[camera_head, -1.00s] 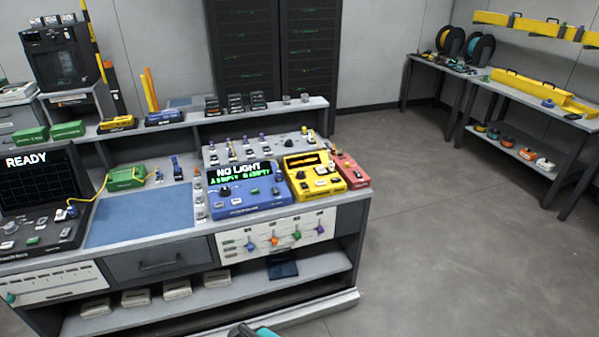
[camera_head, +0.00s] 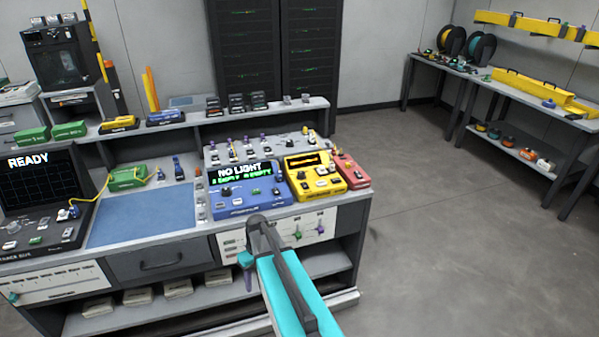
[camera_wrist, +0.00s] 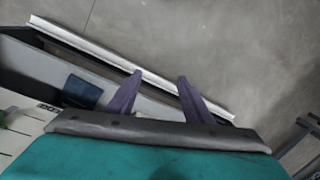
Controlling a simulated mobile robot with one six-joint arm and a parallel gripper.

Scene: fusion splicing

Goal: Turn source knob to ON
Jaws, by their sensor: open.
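The blue tester (camera_head: 245,190) reading NO LIGHT sits on the bench with a dark knob (camera_head: 226,190) at its left front. Beside it on the right are a yellow unit (camera_head: 314,178) with a dark knob (camera_head: 301,175) and a red unit (camera_head: 349,172). I cannot read which knob is labelled source, nor its ON mark. My gripper (camera_head: 248,287) hangs in front of the bench, below and apart from the blue tester. In the wrist view, its two purple fingers (camera_wrist: 160,82) are spread, with nothing between them, pointing toward the lower shelf edge and floor.
A white panel (camera_head: 229,240) with coloured knobs on the bench front is partly hidden by my arm. A blue mat (camera_head: 140,215) lies left of the tester. A raised rear shelf (camera_head: 290,111) stands behind. The floor (camera_head: 450,230) to the right is clear.

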